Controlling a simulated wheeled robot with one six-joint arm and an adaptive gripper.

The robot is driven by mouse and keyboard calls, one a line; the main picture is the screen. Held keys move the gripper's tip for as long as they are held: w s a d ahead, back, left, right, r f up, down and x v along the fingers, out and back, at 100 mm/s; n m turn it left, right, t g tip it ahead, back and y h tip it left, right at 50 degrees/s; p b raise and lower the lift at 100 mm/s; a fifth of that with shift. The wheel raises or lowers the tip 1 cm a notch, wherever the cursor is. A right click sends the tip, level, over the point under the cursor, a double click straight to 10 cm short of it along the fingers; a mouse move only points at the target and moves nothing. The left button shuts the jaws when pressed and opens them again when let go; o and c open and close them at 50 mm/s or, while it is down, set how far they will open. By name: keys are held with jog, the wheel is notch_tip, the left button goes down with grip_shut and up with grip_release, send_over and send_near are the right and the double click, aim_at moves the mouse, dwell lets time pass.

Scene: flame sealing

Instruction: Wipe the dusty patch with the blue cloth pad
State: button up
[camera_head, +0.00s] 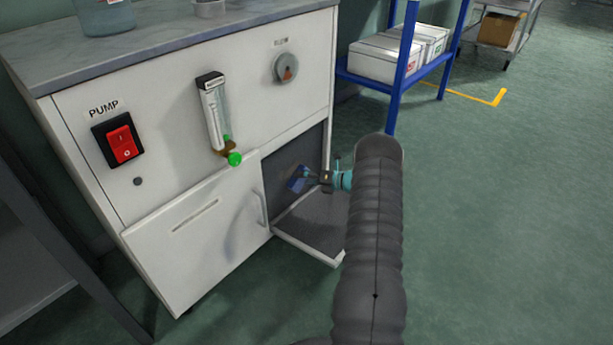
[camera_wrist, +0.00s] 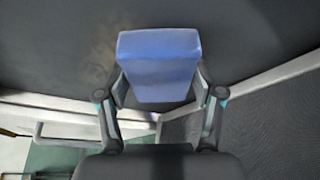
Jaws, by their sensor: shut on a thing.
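My gripper (camera_head: 314,177) reaches into the open compartment of the white cabinet and is shut on the blue cloth pad (camera_head: 296,185). In the wrist view the blue pad (camera_wrist: 159,62) sits between the two fingers, its broad face toward the camera and its far end beyond the fingertips. Ahead of it is a dark grey panel (camera_wrist: 245,35) of the compartment. A faint brownish, lighter smear, which looks like the dusty patch (camera_wrist: 101,45), shows on this panel left of the pad. Part of it may be hidden behind the pad. I cannot tell whether the pad touches the panel.
The compartment's pale frame edge (camera_wrist: 270,77) runs close behind the right finger. A white door (camera_head: 195,228) with a handle is left of the opening. A flowmeter (camera_head: 214,112) with a green knob sticks out above. A blue rack (camera_head: 403,70) stands behind right; the right floor is clear.

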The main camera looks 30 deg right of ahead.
aim_at(307, 169)
jog(key=shift+s+a+r+p, duration=0.1)
jog(key=shift+s+a+p, duration=0.15)
jog(key=shift+a, duration=0.45)
jog(key=shift+s+a+f+p, duration=0.1)
jog(key=shift+s+a+p, duration=0.2)
jog(key=shift+a, duration=0.45)
jog(key=shift+s+a+r+p, duration=0.1)
jog(key=shift+s+a+p, duration=0.15)
jog(key=shift+a, duration=0.45)
jog(key=shift+s+a+p, duration=0.2)
jog(key=shift+s+a, duration=0.05)
jog(key=shift+a, duration=0.25)
jog(key=shift+s+a+p, duration=0.15)
jog(key=shift+s+a, duration=0.1)
jog(key=shift+a, duration=0.25)
